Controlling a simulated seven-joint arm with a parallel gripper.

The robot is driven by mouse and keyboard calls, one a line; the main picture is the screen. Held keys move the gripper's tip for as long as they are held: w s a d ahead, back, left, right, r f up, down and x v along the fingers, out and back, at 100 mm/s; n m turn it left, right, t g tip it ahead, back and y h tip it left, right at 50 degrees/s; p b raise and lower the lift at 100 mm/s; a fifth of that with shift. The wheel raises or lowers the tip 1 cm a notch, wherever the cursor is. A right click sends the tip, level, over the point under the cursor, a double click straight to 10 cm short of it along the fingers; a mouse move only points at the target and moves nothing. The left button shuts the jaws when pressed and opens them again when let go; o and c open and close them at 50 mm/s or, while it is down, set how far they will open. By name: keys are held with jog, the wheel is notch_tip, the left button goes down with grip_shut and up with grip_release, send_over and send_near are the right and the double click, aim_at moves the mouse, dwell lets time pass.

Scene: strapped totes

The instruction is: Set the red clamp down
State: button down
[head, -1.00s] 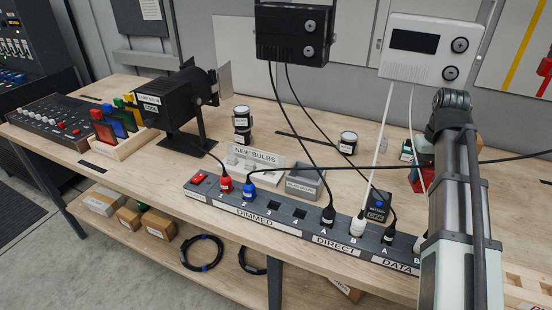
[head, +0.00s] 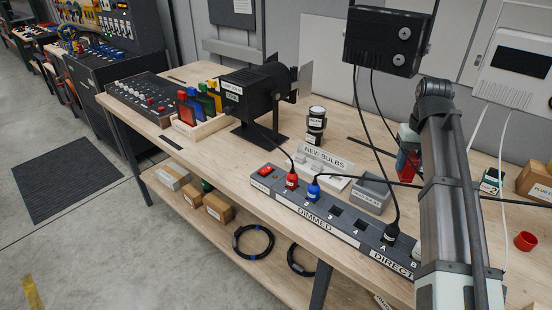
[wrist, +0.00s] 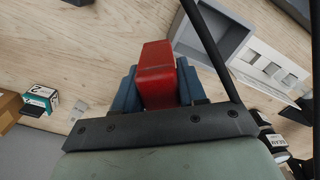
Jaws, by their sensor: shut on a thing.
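The red clamp (wrist: 157,72) is a block-like red piece between the two blue fingers of my gripper (wrist: 157,88) in the wrist view. My gripper is shut on it. In the head view, the red clamp (head: 406,166) shows just left of my arm, over the back part of the wooden bench (head: 225,135). My gripper (head: 406,140) is mostly hidden there behind my arm. I cannot tell whether the clamp touches the bench top.
A grey open tray (head: 371,195) lies left of the clamp, beside the new-bulbs holder (head: 325,160). The power strip (head: 330,220) with plugs and cables runs along the front. A black cable crosses near my arm.

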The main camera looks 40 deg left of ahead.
jog(key=s+a+n, duration=0.1)
jog(key=a, duration=0.7)
jog(key=s+a+n, duration=0.1)
jog(key=s+a, duration=0.1)
jog(key=a, duration=0.7)
jog(key=s+a+n, duration=0.1)
jog(key=s+a, duration=0.1)
jog(key=a, duration=0.6)
jog(key=shift+a+r, duration=0.2)
jog(key=shift+a, duration=0.2)
jog(key=s+a+n, duration=0.2)
jog(key=s+a, duration=0.5)
jog(key=a, duration=0.7)
jog(key=s+a+n, duration=0.2)
jog(key=s+a, duration=0.5)
jog(key=a, duration=0.7)
jog(key=f, duration=1)
jog(key=shift+s, duration=0.35)
jog(key=shift+f, duration=0.15)
jog(key=c, duration=0.6)
grip_release()
jog(key=shift+c, duration=0.2)
